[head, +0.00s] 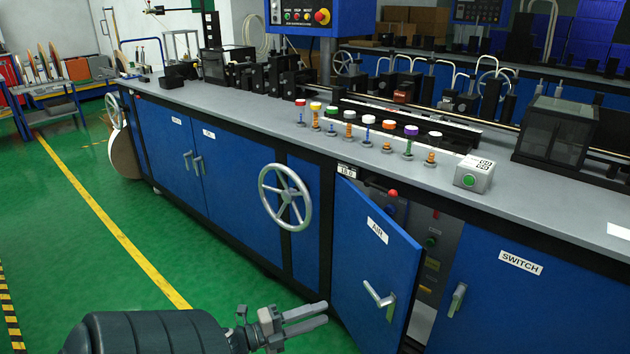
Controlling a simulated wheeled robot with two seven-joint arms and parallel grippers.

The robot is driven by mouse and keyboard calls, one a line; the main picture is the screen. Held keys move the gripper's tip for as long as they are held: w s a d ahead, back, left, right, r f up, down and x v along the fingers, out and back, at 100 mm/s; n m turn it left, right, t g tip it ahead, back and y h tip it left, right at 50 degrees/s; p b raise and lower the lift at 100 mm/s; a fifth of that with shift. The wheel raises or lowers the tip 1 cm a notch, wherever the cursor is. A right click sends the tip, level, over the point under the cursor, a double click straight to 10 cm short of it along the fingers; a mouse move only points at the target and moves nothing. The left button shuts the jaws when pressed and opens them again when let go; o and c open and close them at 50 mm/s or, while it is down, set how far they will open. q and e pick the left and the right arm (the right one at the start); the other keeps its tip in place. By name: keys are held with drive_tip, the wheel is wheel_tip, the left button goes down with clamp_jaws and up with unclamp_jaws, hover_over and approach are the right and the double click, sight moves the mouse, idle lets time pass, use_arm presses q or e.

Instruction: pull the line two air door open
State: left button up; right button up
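The blue air door (372,270), with a white AIR label, stands partly open. It is swung out from the cabinet front, its right edge away from the frame. A metal handle (380,294) sits low on the door near that edge. Behind the door a grey panel (440,245) with a red knob and a green button shows in the gap. My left gripper (322,312) is at the bottom middle, left of the handle and apart from it. Its two fingers point right with a gap between them, empty. My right gripper is not in view.
A blue switch door (530,295) is shut to the right. A large handwheel (285,197) sticks out of the cabinet front to the left of the air door. The grey counter (235,105) carries several coloured knobs and a button box (474,174). The green floor (80,215) at left is clear.

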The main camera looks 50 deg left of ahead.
use_arm(q)
drive_tip(key=shift+s, duration=0.1)
drive_tip(key=shift+c, duration=0.7)
drive_tip(key=c, duration=0.5)
drive_tip(key=shift+d+f, duration=0.1)
drive_tip(key=shift+d, duration=0.05)
clamp_jaws()
drive_tip(key=s+d+f+n+g+y, duration=0.1)
drive_tip(key=s+d+f+n+g, duration=0.15)
drive_tip(key=d+n, duration=0.4)
drive_tip(key=s+d+f+n+g+y, duration=0.1)
drive_tip(key=d+f+n+g, duration=0.2)
drive_tip(key=d, duration=0.7)
drive_tip(key=s+d+f+n+g+y, duration=0.1)
drive_tip(key=d+f+n+g, duration=0.1)
drive_tip(key=d+n, duration=0.5)
drive_tip(key=s+d+g+h, duration=0.1)
drive_tip(key=s+d, duration=0.2)
drive_tip(key=d, duration=0.3)
drive_tip(key=s+d+r+g+h, duration=0.1)
drive_tip(key=s+d+g, duration=0.1)
drive_tip(key=s+d, duration=0.2)
drive_tip(key=d+n, duration=0.1)
drive_tip(key=d, duration=0.1)
drive_tip(key=shift+d, duration=0.35)
